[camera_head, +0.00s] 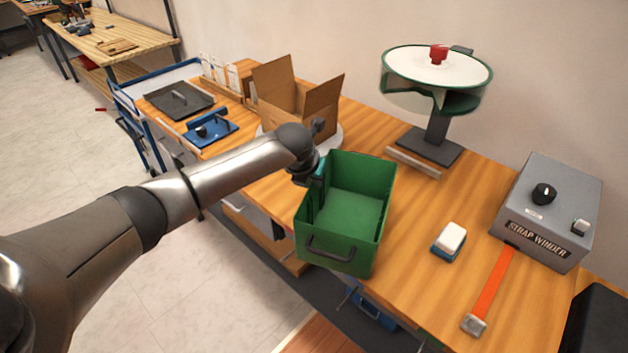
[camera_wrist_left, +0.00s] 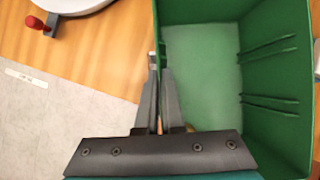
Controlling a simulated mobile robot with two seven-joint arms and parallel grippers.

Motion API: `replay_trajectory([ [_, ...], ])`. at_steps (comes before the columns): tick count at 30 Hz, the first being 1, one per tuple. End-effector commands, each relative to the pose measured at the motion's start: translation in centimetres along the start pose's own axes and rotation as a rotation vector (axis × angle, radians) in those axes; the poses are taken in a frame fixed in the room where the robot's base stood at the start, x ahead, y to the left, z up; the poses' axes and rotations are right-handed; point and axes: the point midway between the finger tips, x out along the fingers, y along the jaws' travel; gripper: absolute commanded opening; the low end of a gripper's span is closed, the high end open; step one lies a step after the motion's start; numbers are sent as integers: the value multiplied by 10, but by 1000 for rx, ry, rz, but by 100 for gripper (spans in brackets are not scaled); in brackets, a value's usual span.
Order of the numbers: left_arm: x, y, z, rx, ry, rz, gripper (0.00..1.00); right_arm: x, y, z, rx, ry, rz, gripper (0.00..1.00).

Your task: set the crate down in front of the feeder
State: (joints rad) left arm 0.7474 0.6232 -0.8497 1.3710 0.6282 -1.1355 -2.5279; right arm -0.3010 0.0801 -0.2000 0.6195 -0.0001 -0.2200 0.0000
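The green crate (camera_head: 345,250) is open-topped, looks empty and has a dark handle on its near side. It is level, over the front edge of the wooden bench; whether its base touches the bench I cannot tell. My left gripper (camera_head: 314,176) is at the crate's left wall. In the left wrist view my left gripper's fingers (camera_wrist_left: 158,80) are close together with the wall of the crate (camera_wrist_left: 275,75) between them. The feeder (camera_head: 438,82), a round green-rimmed bowl with a red knob on a dark post, stands behind and right of the crate. My right gripper is not in view.
A cardboard box (camera_head: 318,103) sits on a white turntable (camera_head: 335,137) behind the crate. Right of the crate are a blue-and-white block (camera_head: 449,241), an orange strap (camera_head: 492,284) and the grey strap winder (camera_head: 553,212). Bare bench (camera_head: 425,200) lies between crate and feeder.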

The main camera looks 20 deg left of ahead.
Motion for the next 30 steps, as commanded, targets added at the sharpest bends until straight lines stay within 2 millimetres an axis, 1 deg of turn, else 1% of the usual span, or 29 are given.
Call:
replay_trajectory([
  [2, 1, 0, 1, -2, -4, -2, 0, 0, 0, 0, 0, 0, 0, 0],
  [3, 2, 0, -1, 0, 0, 1, 6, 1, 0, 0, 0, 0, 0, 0],
  [11, 2, 0, -1, 0, 0, 0, 35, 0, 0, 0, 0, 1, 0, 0],
  [18, 1, 0, -1, 0, 0, 0, 35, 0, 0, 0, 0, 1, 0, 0],
  [22, -4, 0, 1, 0, -1, 0, 35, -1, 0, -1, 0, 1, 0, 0],
  [26, -18, 1, 2, 0, -2, 0, 35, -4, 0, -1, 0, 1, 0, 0],
  [30, -40, 1, 2, 0, -3, 0, 35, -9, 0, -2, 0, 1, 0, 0],
])
